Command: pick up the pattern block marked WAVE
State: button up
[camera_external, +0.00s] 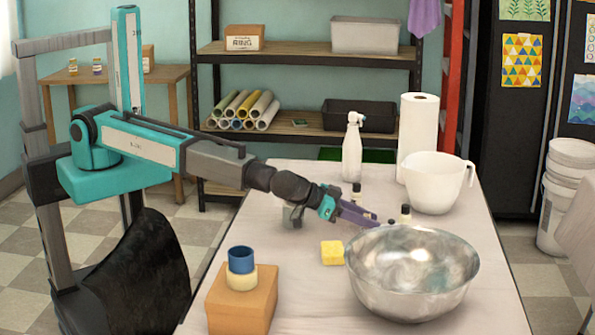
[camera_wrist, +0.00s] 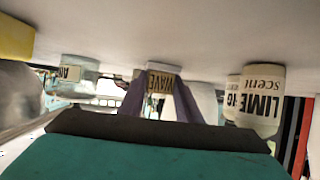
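The pattern block marked WAVE (camera_wrist: 160,82) stands on the table in the wrist view, which shows the scene upside down. Its tan label faces my wrist camera. My gripper (camera_wrist: 163,92) has two purple fingers spread apart, one on each side of the block in that view. I cannot make out contact between fingers and block. In the external view my gripper (camera_external: 374,220) reaches low over the table, just behind the steel bowl, with a gap between its fingers. I cannot make out the block there.
The steel bowl (camera_external: 413,275) and yellow sponge (camera_external: 332,253) are near my gripper. A white jug (camera_external: 435,184), spray bottle (camera_external: 352,150) and paper roll (camera_external: 418,130) stand behind. The table's front middle is clear.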

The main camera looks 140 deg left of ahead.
aim_at(367, 215)
jog(key=c, duration=0.4)
jog(key=shift+r, duration=5)
